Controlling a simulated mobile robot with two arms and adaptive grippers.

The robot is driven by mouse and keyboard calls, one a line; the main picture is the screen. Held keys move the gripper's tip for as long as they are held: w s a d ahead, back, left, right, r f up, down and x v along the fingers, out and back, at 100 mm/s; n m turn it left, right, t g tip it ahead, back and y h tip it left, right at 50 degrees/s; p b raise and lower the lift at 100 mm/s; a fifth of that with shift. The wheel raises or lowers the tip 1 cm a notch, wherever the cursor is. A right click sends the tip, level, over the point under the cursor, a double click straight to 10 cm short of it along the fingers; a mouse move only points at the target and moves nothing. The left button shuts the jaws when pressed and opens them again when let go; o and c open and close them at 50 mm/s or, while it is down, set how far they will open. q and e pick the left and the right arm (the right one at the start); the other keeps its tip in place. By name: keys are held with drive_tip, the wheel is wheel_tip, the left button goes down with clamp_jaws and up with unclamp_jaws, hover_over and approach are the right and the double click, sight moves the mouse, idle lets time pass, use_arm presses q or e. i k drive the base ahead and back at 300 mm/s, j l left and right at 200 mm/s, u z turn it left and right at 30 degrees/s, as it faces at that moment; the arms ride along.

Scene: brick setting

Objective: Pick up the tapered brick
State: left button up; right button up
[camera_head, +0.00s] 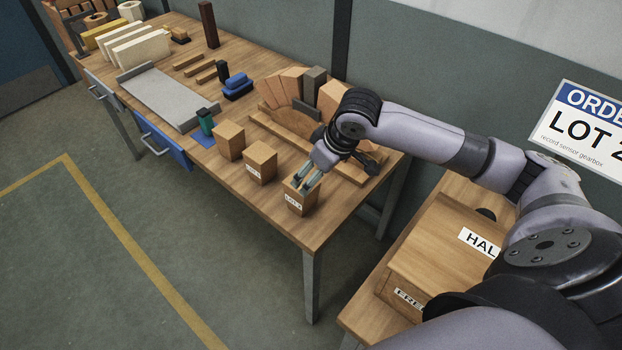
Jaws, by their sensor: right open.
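Three light wooden blocks stand in a row along the table's front edge: a far block (229,141), a middle block (260,162) with a small label, and a near block (296,204) with a label, close to the corner. The near block looks slightly tapered, but I cannot be sure of its shape. My right gripper (307,182) points down at the near block with its fingers apart. The fingers overlap the block's top; I cannot tell whether they touch it. My left gripper is out of view.
A wooden arch assembly (290,122) with wedge-shaped pieces stands behind the blocks, close to my right wrist. A grey tray (155,95), blue items (238,86) and a teal-and-black tool (206,122) lie farther left. A wooden box (440,245) stands at lower right.

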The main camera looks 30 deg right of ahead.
sight(231, 138)
drive_tip(key=k+j, duration=0.1)
drive_tip(key=j, duration=0.3)
drive_tip(key=k+j, duration=0.1)
drive_tip(key=j, duration=0.3)
drive_tip(key=k+j, duration=0.1)
drive_tip(key=j, duration=0.3)
